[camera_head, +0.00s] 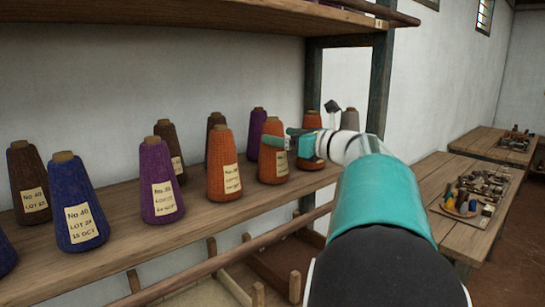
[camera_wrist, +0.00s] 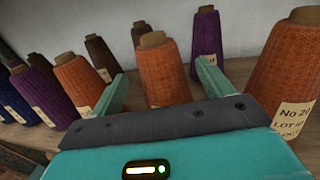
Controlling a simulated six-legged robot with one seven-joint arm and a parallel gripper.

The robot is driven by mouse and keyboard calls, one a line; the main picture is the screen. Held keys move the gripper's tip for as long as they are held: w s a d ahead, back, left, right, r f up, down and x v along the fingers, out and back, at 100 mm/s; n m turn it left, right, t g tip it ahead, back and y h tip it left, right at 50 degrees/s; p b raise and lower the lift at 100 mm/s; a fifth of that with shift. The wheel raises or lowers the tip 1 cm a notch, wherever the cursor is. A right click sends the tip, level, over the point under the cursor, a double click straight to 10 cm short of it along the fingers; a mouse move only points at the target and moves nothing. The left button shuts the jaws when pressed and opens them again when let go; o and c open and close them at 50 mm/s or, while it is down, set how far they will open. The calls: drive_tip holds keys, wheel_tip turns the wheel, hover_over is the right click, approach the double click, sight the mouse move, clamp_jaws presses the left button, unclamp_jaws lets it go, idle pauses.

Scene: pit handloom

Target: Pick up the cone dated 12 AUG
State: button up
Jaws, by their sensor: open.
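Several thread cones with paper labels stand on the wooden shelf. A blue cone (camera_head: 79,203) reads No 40, LOT 24, 15 OCT. I cannot read 12 AUG on any label. My gripper (camera_head: 277,136) is open at an orange cone (camera_head: 273,158). The wrist view shows an orange cone (camera_wrist: 165,80) between the spread fingers of my gripper (camera_wrist: 162,70), its lower part hidden by the gripper body. Another orange cone (camera_head: 224,168) stands to its left. A third orange cone (camera_wrist: 285,75) at the right of the wrist view reads No 20, with its date unclear.
Purple (camera_head: 158,180) and brown (camera_head: 30,182) cones stand close by on the lower shelf (camera_head: 120,230). An upper shelf (camera_head: 180,17) overhangs them, with a dark post (camera_head: 379,80) at its right end. Wooden tables (camera_head: 455,222) with small items stand at the right.

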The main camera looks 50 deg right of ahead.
sight(267, 132)
drive_tip(key=w, duration=0.5)
drive_tip(key=shift+w+a, duration=0.2)
drive_tip(key=shift+w, duration=0.15)
drive_tip(key=shift+s, duration=0.1)
drive_tip(key=shift+c, duration=0.2)
drive_tip(key=c, duration=1.5)
